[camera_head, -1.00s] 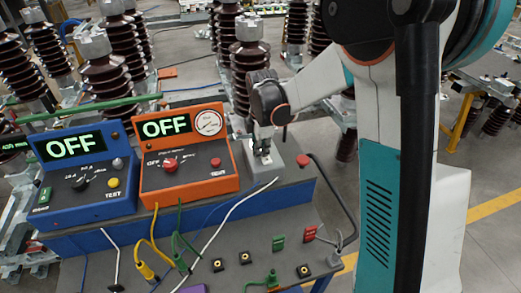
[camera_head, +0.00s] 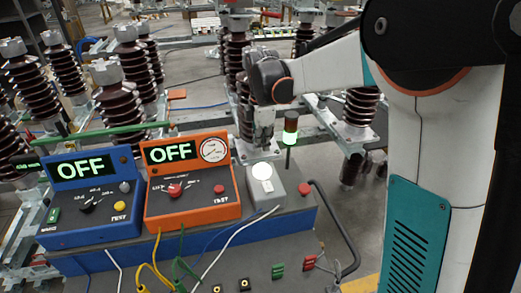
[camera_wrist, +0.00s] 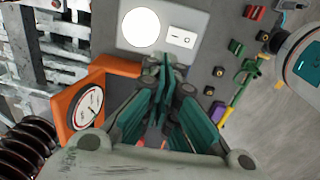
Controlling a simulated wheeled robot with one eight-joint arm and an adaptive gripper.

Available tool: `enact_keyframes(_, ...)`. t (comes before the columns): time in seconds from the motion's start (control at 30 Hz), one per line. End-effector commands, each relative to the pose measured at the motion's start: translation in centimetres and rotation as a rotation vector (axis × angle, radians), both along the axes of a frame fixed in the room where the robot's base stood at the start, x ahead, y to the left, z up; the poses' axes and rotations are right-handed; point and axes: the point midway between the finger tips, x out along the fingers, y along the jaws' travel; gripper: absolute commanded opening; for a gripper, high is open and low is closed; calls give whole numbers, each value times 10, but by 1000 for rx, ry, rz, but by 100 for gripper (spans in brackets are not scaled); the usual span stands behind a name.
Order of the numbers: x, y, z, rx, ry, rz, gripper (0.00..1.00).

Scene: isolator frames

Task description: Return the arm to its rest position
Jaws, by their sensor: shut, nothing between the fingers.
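My gripper (camera_head: 264,143) is shut and empty. It hangs above and behind the grey switch box (camera_head: 266,190), apart from it in the head view. The box carries a round white lit lamp (camera_head: 262,171) and a small white switch; both show in the wrist view, lamp (camera_wrist: 141,27) and switch (camera_wrist: 181,38). In the wrist view my gripper's teal fingers (camera_wrist: 165,65) come together just below the box in the picture. My arm reaches in from the right, its upper links filling the right side of the head view.
A blue tester (camera_head: 90,225) and an orange tester (camera_head: 190,205) both read OFF. A signal light (camera_head: 290,130) glows green close to my gripper's right. Tall brown insulators (camera_head: 120,90) stand behind the bench.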

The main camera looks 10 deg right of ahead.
Motion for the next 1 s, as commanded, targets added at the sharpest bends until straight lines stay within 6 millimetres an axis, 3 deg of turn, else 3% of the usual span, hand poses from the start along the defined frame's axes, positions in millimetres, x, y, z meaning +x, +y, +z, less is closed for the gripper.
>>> enact_keyframes(0.2,-2,0,5,1,-5,-14,0)
enact_keyframes(0.37,-20,-4,11,10,-42,-113,0)
enact_keyframes(0.7,-89,-14,24,74,-180,-493,0)
enact_keyframes(1.0,-152,-21,16,174,-290,-827,0)
